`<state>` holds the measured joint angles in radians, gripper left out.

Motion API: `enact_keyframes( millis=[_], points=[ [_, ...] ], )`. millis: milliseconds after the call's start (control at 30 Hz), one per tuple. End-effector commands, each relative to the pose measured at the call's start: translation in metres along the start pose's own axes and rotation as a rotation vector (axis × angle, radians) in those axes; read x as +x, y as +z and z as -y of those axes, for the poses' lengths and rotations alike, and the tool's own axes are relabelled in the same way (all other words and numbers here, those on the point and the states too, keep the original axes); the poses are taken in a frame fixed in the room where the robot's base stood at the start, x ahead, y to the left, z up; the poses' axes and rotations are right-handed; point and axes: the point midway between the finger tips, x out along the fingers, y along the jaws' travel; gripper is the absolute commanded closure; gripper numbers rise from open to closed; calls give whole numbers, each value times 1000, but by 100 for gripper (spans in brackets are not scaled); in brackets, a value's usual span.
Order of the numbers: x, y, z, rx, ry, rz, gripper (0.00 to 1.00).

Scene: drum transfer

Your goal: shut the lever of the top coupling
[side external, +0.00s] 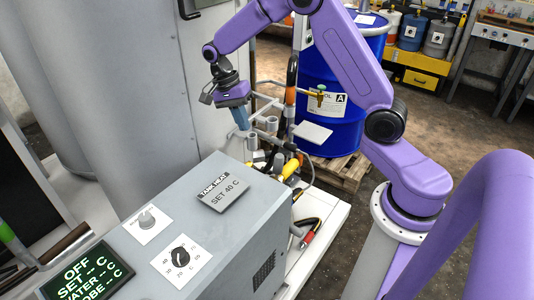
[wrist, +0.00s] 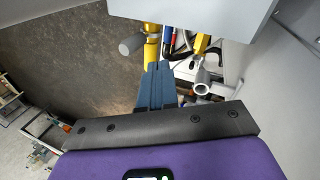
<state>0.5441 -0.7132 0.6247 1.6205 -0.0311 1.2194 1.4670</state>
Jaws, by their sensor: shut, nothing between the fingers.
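My gripper (side external: 243,127) points downward beside the tall grey cabinet, above a cluster of grey pipe fittings (side external: 262,140). Its blue fingers are together and empty, and they also show in the wrist view (wrist: 160,66). In the wrist view, a yellow part with a grey cylindrical end (wrist: 131,45) is just beyond the fingertips, to the left. A grey coupling-like fitting (wrist: 203,78) is to the right of the fingers. I cannot tell which fitting is the top coupling or how its lever stands. I cannot tell whether the fingertips touch anything.
A blue drum (side external: 350,85) stands on a wooden pallet (side external: 345,172) behind the fittings. The grey control box (side external: 205,225) is in front of them. Yellow, black and red hose parts (side external: 290,170) lie low nearby. The floor right of the pallet is clear.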

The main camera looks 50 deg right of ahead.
Motion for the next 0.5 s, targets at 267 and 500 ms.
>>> enact_keyframes(
  millis=[267, 500],
  points=[
    [14, -17, 8, 126, 21, 16, 100],
    [51, -16, 6, 122, 23, 16, 100]
  ],
)
